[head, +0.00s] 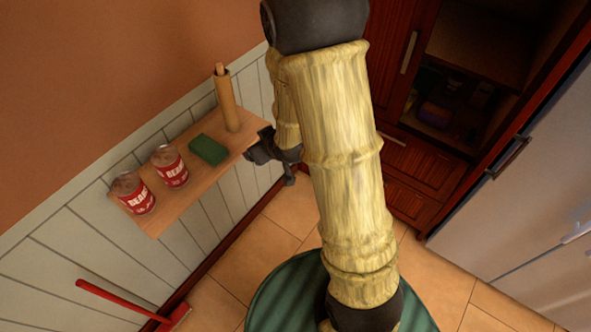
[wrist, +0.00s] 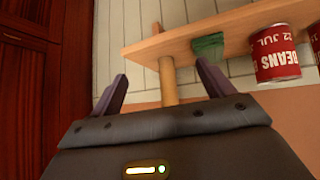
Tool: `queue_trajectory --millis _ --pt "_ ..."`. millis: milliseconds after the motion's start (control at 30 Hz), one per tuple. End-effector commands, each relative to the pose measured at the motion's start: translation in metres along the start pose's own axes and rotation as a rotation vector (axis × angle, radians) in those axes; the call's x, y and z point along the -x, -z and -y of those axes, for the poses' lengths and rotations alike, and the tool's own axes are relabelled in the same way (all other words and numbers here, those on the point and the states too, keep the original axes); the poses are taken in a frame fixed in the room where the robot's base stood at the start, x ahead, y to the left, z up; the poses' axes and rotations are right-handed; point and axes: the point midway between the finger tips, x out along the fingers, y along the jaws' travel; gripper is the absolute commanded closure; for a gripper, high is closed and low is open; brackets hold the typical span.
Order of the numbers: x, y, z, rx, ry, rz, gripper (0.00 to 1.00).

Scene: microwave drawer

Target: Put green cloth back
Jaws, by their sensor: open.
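The green cloth (head: 208,149) lies as a small folded block on the wooden wall shelf (head: 185,206), between the cans and an upright wooden rod. In the wrist view the cloth (wrist: 208,47) shows at the shelf (wrist: 185,40), beyond the right finger tip. My gripper (head: 270,160) is beside the right end of the shelf, partly hidden by my arm. In the wrist view my gripper (wrist: 160,80) is open, with nothing held between its fingers. The cloth is apart from the fingers.
Two red bean cans (head: 170,168) (head: 133,194) stand on the shelf left of the cloth. The wooden rod (head: 228,103) stands right of it and shows between my fingers in the wrist view (wrist: 167,82). A red-handled tool (head: 120,300) leans low by the wall. Red cabinets (head: 420,165) and a fridge (head: 520,190) are right.

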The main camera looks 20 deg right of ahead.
Motion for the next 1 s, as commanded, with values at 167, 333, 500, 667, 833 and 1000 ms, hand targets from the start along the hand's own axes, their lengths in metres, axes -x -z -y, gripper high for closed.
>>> queue_trajectory --millis 167,333,500,667,833,1000 --pt "0.047 -0.017 -0.015 -0.094 -0.070 0.178 0.19" --pt "0.097 -0.041 -0.013 -0.197 -0.095 0.354 0.19" --pt "0.140 -0.061 -0.001 -0.280 -0.086 0.496 0.19" --pt "0.153 -0.069 0.004 -0.306 -0.077 0.547 0.19" --pt "0.153 -0.070 0.004 -0.306 -0.076 0.549 0.19" --pt "0.153 -0.069 0.004 -0.305 -0.077 0.548 0.19"
